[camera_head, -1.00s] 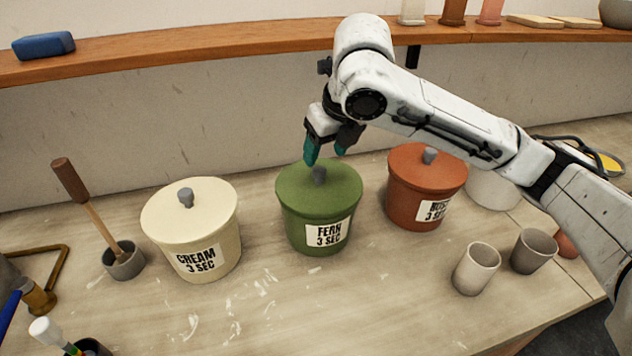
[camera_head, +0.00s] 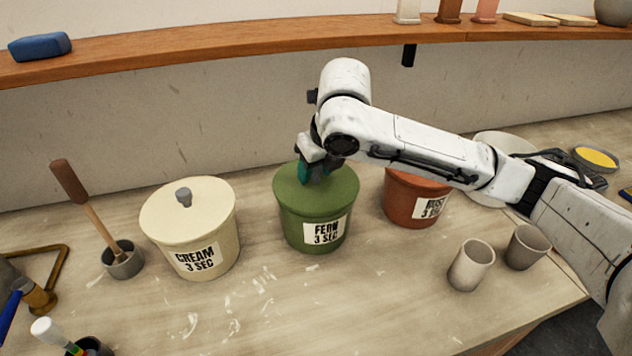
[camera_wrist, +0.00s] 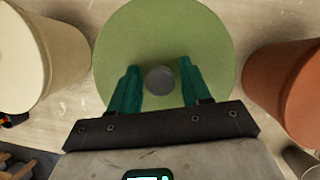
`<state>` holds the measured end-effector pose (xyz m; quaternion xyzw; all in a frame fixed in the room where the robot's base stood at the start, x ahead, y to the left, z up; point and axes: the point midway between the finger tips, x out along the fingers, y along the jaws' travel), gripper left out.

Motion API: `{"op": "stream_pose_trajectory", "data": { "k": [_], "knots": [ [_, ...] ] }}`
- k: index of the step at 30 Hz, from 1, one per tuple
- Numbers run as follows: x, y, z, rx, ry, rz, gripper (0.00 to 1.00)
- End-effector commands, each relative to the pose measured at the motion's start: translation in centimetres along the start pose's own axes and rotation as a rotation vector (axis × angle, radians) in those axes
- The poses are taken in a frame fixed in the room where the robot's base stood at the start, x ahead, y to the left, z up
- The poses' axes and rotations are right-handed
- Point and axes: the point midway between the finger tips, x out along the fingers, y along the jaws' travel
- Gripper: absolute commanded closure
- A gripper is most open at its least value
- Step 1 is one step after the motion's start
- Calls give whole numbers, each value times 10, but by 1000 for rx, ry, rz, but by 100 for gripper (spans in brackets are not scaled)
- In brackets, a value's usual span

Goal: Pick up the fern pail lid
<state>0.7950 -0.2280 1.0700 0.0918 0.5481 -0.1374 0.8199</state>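The green fern pail (camera_head: 313,225) stands upright on the bench with its label facing me. Its green lid (camera_head: 340,183) sits on top, and it also shows in the wrist view (camera_wrist: 165,35). The lid's round grey knob (camera_wrist: 159,79) lies between my two teal fingers in the wrist view. My gripper (camera_head: 313,174) is down at the lid's top, and in the wrist view (camera_wrist: 158,88) its fingers are apart, with a gap on each side of the knob. In the head view the fingers hide the knob.
The cream pail (camera_head: 192,240) stands to the left and the rust-coloured pail (camera_head: 405,200) to the right, partly behind my arm. Two cups (camera_head: 470,265) (camera_head: 527,247) stand at the front right. A wooden shelf (camera_head: 200,56) runs along the wall behind.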

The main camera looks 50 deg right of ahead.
Motion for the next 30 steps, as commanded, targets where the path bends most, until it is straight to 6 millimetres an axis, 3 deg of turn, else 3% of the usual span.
{"op": "stream_pose_trajectory", "data": {
  "k": [14,24,30],
  "knots": [
    [0,0,0,0,0,0,99],
    [-2,0,1,0,-2,0,100],
    [-18,0,8,0,-4,-1,100]
  ]
}}
